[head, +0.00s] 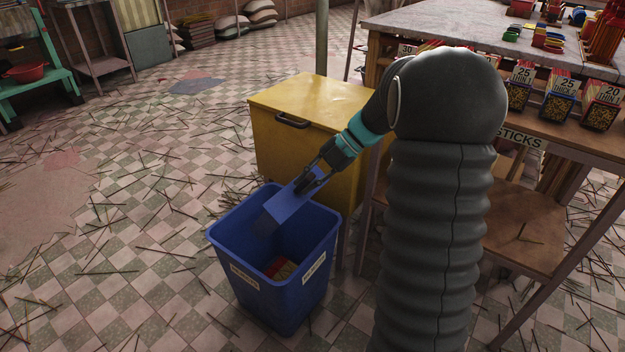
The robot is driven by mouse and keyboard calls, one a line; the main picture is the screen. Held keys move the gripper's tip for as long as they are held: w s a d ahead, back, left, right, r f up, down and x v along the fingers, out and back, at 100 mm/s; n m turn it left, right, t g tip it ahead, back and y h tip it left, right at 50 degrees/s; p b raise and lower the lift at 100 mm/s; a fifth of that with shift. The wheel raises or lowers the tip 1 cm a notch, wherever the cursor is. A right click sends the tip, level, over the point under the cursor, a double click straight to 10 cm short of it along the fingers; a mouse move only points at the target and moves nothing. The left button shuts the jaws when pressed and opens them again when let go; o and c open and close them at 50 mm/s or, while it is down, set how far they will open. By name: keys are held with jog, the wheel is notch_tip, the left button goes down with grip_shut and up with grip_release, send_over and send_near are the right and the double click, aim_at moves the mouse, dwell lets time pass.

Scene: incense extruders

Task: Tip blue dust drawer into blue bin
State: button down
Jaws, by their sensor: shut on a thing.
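The blue bin (272,293) stands on the tiled floor, open at the top, with white labels on its sides. Some red and yellowish material (281,268) lies inside it. My gripper (306,183) is shut on the blue dust drawer (287,208) above the bin's far side. The drawer is tilted steeply, its lower end reaching down into the bin's opening. A faint bluish haze shows below the drawer's lower end. I cannot see whether the drawer still holds dust.
A yellow chest (300,104) with a black handle stands right behind the bin. A table (560,125) with boxes of sticks is at the right. Loose sticks litter the floor. A green bench (35,62) is at the far left. The floor left of the bin is free of furniture.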

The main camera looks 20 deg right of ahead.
jog(key=shift+w+a+r+g+h+p, duration=0.45)
jog(key=shift+w+a+p, duration=0.2)
jog(key=shift+w+p, duration=0.2)
jog(key=shift+w+a+r+m+g+h, duration=0.3)
jog(key=shift+w+a+g, duration=0.15)
jog(key=shift+w, duration=0.25)
jog(key=shift+w+a+r+m+g+h, duration=0.3)
jog(key=shift+w+a, duration=0.15)
jog(key=shift+w, duration=0.2)
jog(key=shift+b, duration=0.35)
jog(key=shift+s+d+r+n+t+y+b, duration=0.15)
jog(key=shift+n+t+y+b, duration=0.35)
jog(key=shift+t+y+b, duration=0.5)
jog(key=shift+r+n+t+y+b, duration=0.9)
jog(key=shift+y+b, duration=0.4)
jog(key=shift+b, duration=0.8)
jog(key=shift+r+n+t+y+b, duration=0.65)
jog(key=shift+n+t+y+b, duration=0.5)
jog(key=shift+b, duration=1)
jog(key=shift+r+n+t+y+b, duration=0.75)
jog(key=shift+y+b, duration=0.75)
jog(key=shift+b, duration=0.6)
